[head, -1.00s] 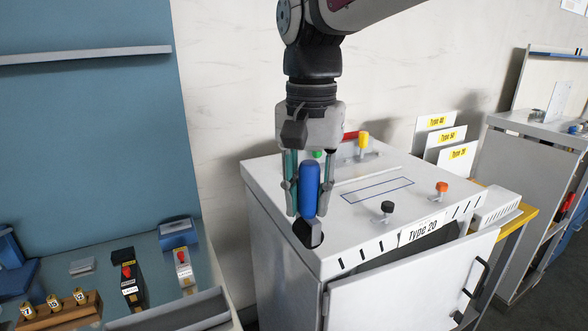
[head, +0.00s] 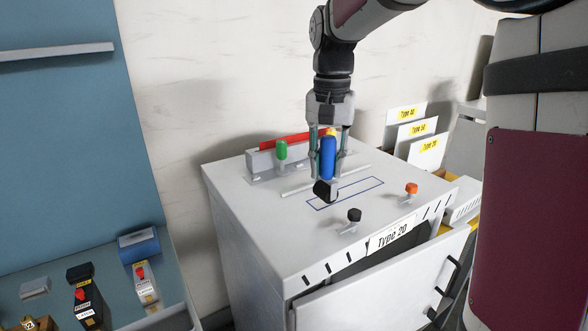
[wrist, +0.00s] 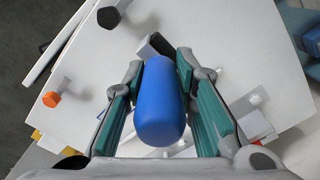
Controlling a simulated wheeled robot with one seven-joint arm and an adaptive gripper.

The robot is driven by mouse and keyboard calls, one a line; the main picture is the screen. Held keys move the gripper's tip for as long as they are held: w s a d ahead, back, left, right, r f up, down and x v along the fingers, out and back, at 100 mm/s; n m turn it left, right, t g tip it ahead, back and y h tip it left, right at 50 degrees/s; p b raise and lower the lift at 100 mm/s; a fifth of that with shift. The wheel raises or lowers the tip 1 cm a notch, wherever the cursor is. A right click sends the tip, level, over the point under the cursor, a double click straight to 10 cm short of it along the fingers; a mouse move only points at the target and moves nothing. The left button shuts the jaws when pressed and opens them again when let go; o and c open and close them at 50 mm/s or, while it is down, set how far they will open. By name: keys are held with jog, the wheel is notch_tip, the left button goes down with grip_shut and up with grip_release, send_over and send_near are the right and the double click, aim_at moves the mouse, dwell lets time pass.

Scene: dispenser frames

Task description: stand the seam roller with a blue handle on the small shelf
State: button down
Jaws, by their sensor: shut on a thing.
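The seam roller with a blue handle (head: 328,158) is upright in my gripper (head: 328,150), handle up and dark roller head down. My gripper is shut around the handle from above. In the wrist view the blue handle (wrist: 160,105) lies between the two teal-lined fingers, and the dark head shows beyond it. The head is over the white cabinet top (head: 250,215), near the left end of a blue-outlined rectangle; I cannot tell whether it touches. A narrow grey shelf (head: 60,52) is on the blue panel at the upper left; I cannot tell whether it is the small shelf.
Black (head: 354,215) and orange (head: 411,188) knobbed items are at the front and right. The cabinet door (head: 385,285) is ajar. Labelled boards (head: 415,130) stand behind.

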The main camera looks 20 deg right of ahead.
aim_at(331, 175)
jog(key=shift+w+d+f, duration=0.1)
jog(key=shift+w+d, duration=0.3)
jog(key=shift+d, duration=0.3)
jog(key=shift+f+p, duration=0.55)
jog(key=shift+f, duration=1.2)
jog(key=shift+f, duration=0.1)
jog(key=c, duration=1.3)
grip_release()
notch_tip(331, 175, up, 12)
jog(key=shift+s+r+b, duration=0.1)
jog(key=shift+r+b, duration=0.05)
jog(key=shift+b, duration=0.95)
